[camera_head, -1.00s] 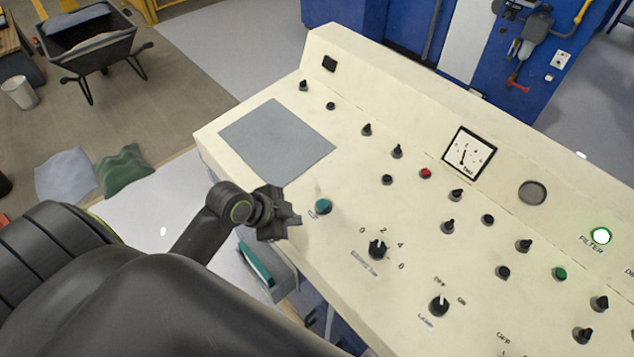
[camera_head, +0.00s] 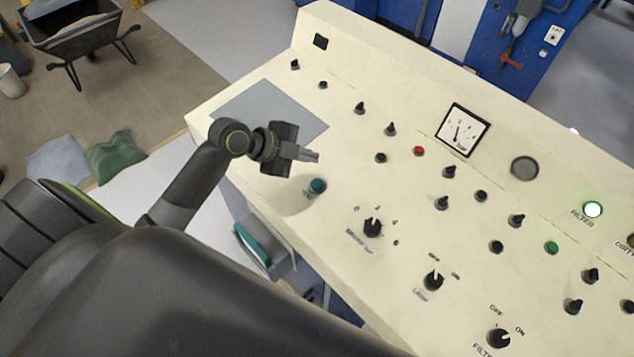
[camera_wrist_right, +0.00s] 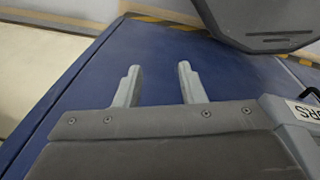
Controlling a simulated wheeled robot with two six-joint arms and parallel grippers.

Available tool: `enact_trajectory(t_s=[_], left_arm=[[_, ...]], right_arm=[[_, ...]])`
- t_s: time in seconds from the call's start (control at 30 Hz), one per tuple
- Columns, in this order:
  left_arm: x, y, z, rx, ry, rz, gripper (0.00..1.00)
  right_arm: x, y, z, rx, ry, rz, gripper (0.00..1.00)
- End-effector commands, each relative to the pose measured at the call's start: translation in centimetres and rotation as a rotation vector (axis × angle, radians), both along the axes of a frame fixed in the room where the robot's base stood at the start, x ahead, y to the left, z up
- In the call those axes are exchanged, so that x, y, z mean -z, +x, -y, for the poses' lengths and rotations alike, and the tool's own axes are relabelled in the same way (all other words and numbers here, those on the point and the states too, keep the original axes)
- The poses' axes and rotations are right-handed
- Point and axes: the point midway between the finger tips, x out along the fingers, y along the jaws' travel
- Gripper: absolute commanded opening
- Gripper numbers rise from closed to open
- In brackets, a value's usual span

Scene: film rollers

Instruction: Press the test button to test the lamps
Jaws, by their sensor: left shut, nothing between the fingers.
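A teal button (camera_head: 317,186) with a small, hard-to-read label sits near the front left of the cream control panel (camera_head: 400,180). My left gripper (camera_head: 314,156) is shut and empty. In the head view its fingertips are just above the teal button, apart from it, and point right. A round green lamp (camera_head: 593,209) marked FILTER is lit. A lamp marked DIRTY (camera_head: 631,240) is cut by the right edge and looks unlit. My right gripper shows in the right wrist view (camera_wrist_right: 158,68), with its fingers apart and nothing between them.
Several black knobs, a red button (camera_head: 419,151), a green button (camera_head: 551,248) and a dial gauge (camera_head: 463,130) stand on the panel. A selector knob (camera_head: 372,228) is right of the teal button. A grey plate (camera_head: 262,108) lies at the panel's left.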

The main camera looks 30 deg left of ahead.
Motion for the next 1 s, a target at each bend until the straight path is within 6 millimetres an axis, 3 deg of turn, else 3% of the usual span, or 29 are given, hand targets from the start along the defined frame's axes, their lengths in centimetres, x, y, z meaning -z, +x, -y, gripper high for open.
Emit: enact_trajectory(t_s=[0.27, 0.6, 0.8, 1.0], left_arm=[[2.6, 0.2, 0.1, -0.001, -0.001, -0.001, 0.00], [7.5, 0.6, 0.2, -0.001, 0.000, -0.001, 0.00], [8.7, 0.8, 0.3, -0.001, 0.000, -0.001, 0.00], [8.7, 0.8, 0.3, -0.001, 0.000, -0.001, 0.00]], right_arm=[[2.0, 0.1, -0.9, 0.003, 0.010, 0.003, 0.36], [5.7, 0.2, -0.7, 0.002, 0.008, 0.004, 0.36], [6.9, 0.2, -0.4, 0.001, 0.004, 0.004, 0.36], [6.8, 0.2, -0.2, 0.000, 0.002, 0.004, 0.36]])
